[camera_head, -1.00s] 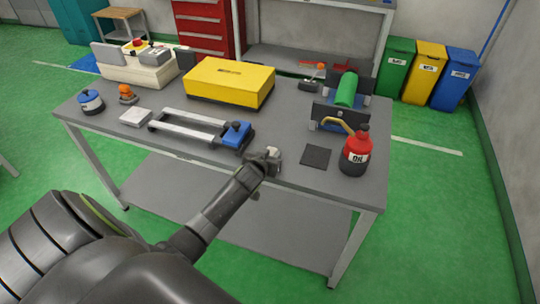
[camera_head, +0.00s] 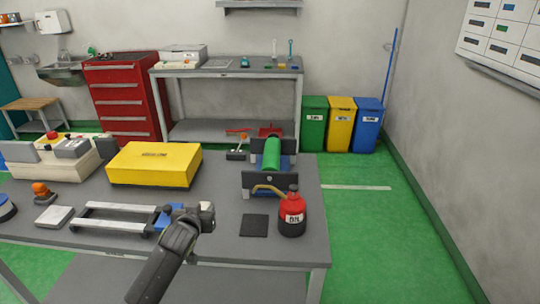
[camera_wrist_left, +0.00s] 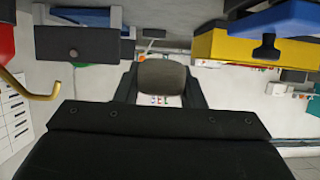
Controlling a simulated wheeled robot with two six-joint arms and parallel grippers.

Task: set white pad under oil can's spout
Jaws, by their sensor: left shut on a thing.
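The oil can (camera_head: 291,218), red with a dark base, stands upright at the table's right front. Its brass-coloured spout (camera_head: 268,188) points left. A dark square mat (camera_head: 254,225) lies left of the can, below the spout side. My left gripper (camera_head: 207,212) is left of the mat, near the front edge. The left wrist view shows its fingers shut on a small grey rounded thing (camera_wrist_left: 161,77), which I cannot identify. My right gripper is out of view.
A yellow box (camera_head: 154,165) stands behind. A fixture with a green roller (camera_head: 271,155) stands behind the can.

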